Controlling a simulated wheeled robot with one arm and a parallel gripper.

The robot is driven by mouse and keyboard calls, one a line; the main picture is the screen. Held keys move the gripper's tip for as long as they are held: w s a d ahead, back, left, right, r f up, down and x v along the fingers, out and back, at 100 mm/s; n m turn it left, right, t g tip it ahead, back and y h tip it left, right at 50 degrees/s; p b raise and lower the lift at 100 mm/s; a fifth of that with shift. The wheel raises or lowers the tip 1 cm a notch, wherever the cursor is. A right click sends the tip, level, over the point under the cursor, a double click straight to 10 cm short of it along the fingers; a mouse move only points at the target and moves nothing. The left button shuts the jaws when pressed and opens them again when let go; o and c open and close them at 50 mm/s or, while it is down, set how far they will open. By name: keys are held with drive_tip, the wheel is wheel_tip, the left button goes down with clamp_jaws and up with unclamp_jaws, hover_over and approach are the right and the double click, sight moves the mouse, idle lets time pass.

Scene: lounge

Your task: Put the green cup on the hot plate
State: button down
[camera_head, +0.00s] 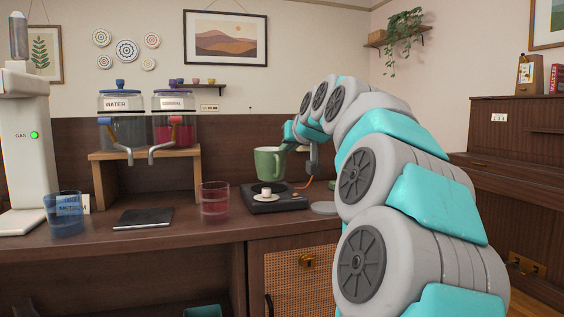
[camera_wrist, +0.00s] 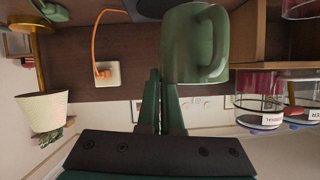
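The green cup (camera_head: 266,162) hangs upright in the air just above the hot plate in the head view. My gripper (camera_head: 291,138) is at the cup's right upper side. In the wrist view its two dark green fingers (camera_wrist: 162,85) are close together at the cup's wall and appear closed on it. The black hot plate (camera_head: 289,203) stands on the counter below the cup.
A red glass (camera_head: 214,203) stands just left of the hot plate. A dark flat pad (camera_head: 143,218) and a blue glass (camera_head: 65,214) are further left. A grey disc (camera_head: 324,208) lies to the right. Two drink dispensers (camera_head: 123,129) (camera_head: 174,129) stand on a wooden shelf behind.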

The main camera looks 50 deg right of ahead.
drive_tip(key=shift+w+d+f+p, duration=0.15)
drive_tip(key=shift+w+d+f, duration=0.6)
drive_tip(key=shift+w+d, duration=0.45)
drive_tip(key=shift+w+d+f+p, duration=0.1)
drive_tip(key=shift+w+d+f, duration=0.65)
drive_tip(key=shift+w+d, duration=0.45)
drive_tip(key=shift+w+d+f+p, duration=0.15)
drive_tip(key=shift+w+d+f, duration=0.6)
drive_tip(key=shift+w+d, duration=0.4)
drive_tip(key=shift+w+a, duration=0.1)
drive_tip(key=shift+a, duration=0.05)
drive_tip(key=shift+f, duration=0.1)
drive_tip(key=c, duration=1.1)
unclamp_jaws()
drive_tip(key=shift+s+a+r, duration=0.2)
drive_tip(key=shift+s+r, duration=0.1)
drive_tip(key=shift+s, duration=0.1)
drive_tip(key=v, duration=1.1)
drive_tip(key=shift+b, duration=0.4)
